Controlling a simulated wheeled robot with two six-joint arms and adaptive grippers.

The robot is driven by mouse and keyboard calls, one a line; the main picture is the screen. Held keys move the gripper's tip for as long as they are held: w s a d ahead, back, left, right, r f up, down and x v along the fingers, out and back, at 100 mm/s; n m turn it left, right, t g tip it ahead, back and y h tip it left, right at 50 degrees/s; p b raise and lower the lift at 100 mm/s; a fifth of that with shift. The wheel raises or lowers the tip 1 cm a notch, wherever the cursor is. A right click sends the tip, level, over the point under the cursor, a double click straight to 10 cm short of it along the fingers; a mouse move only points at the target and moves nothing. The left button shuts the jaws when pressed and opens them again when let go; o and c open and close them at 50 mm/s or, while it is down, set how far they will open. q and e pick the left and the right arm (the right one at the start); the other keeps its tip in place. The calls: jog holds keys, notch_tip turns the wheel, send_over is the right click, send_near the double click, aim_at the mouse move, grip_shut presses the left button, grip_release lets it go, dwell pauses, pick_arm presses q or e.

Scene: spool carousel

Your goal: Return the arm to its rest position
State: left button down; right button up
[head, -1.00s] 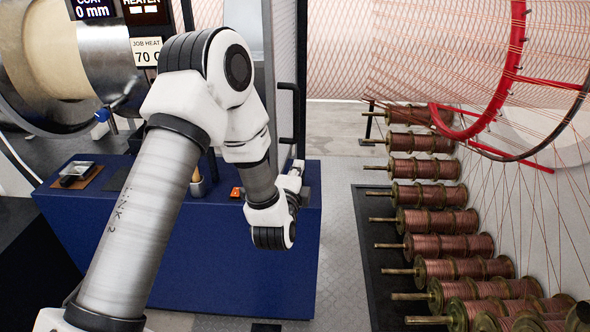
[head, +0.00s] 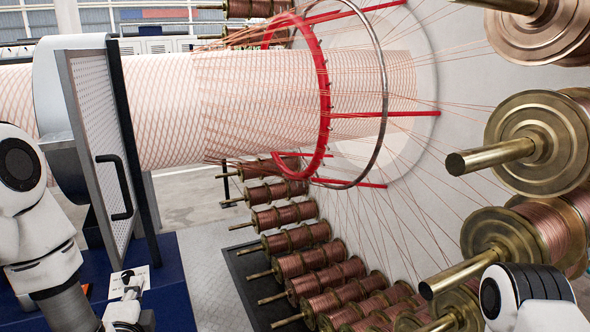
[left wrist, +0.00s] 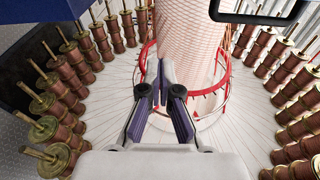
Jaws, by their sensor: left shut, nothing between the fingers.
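My left arm (head: 38,235) comes in at the left edge of the head view, bent downward. Its gripper (head: 127,292) is small and low in that view, beside the blue cabinet, and its fingertips are hard to make out there. In the left wrist view the gripper (left wrist: 165,82) is shut and empty, its two fingers meeting in front of the mesh tube. A white joint of my right arm (head: 525,300) shows at the lower right of the head view; the right gripper is out of view.
Copper-wire spools (head: 318,280) ring the pale carousel disc (head: 385,215), some close at right with protruding brass shafts. A red ring (head: 325,95) surrounds the mesh tube (head: 240,100). A panel with a black handle (head: 118,190) stands by the left arm. Grey floor (head: 205,270) is open between.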

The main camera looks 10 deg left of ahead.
pick_arm(q)
jog(key=s+d+f+g+h+b, duration=0.1)
jog(key=s+d+f+g, duration=0.15)
jog(key=f, duration=0.65)
jog(key=s+d+f+g+h, duration=0.2)
jog(key=s+f, duration=0.2)
jog(key=f, duration=0.5)
jog(key=s+d+f+g+h+b, duration=0.1)
jog(key=s+d+f+g, duration=0.15)
jog(key=f, duration=0.75)
jog(key=s+d+f+n+g+h, duration=0.1)
jog(key=s+d+f+n+g, duration=0.1)
jog(key=s+f+n+g, duration=0.2)
jog(key=s+d+f+n+g+h, duration=0.1)
jog(key=s+f+n+g, duration=0.4)
jog(key=s+n, duration=0.5)
jog(key=s, duration=0.3)
jog(key=shift+d+n, duration=0.4)
